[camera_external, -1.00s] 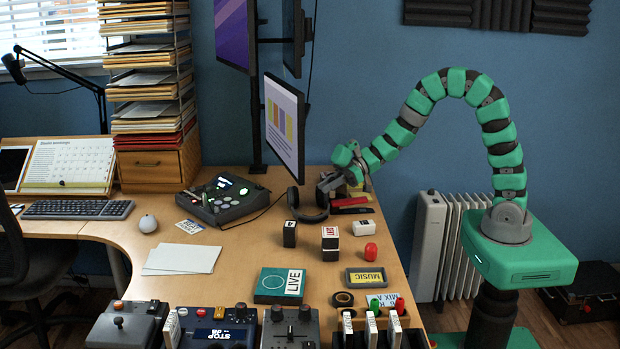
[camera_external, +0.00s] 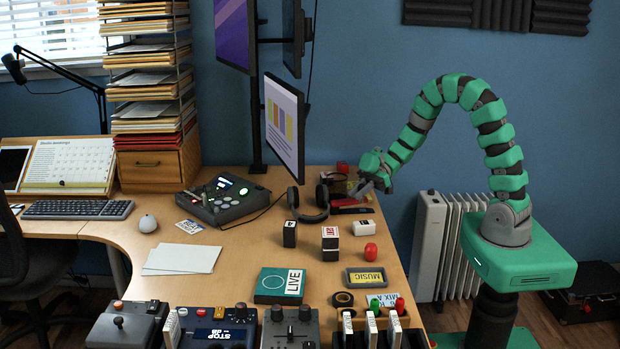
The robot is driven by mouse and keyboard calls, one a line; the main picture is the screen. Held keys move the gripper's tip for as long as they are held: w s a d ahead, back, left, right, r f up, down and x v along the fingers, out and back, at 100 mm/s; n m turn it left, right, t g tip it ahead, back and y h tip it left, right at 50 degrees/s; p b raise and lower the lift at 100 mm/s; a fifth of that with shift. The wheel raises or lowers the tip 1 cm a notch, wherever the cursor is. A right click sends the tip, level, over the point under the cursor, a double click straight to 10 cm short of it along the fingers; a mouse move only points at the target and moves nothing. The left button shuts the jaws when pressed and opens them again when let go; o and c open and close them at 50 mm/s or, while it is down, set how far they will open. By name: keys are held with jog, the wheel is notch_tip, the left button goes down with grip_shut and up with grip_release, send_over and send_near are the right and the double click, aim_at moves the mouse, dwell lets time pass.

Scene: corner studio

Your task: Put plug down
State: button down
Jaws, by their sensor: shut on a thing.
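My gripper (camera_external: 366,188) is at the far right part of the desk, above and beside a red item (camera_external: 346,203) with a dark item by it. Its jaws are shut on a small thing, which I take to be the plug. The plug is too small and too covered by the jaws to make out its shape. I cannot tell whether it touches the desk.
Black headphones (camera_external: 322,199) stand left of my gripper, below the monitor (camera_external: 284,128). A small red item (camera_external: 343,167) is behind. A white block (camera_external: 363,228), a red rounded piece (camera_external: 370,252) and labelled blocks (camera_external: 330,243) stand nearer. The desk's middle (camera_external: 250,240) has bare room.

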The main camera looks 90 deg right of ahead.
jog(key=shift+f+b, duration=3)
jog(key=shift+b, duration=0.1)
jog(key=shift+f, duration=0.5)
jog(key=c, duration=1.2)
grip_release()
jog(key=shift+c, duration=0.2)
jog(key=p+v, duration=0.4)
jog(key=v, duration=0.9)
jog(key=shift+s+d, duration=0.3)
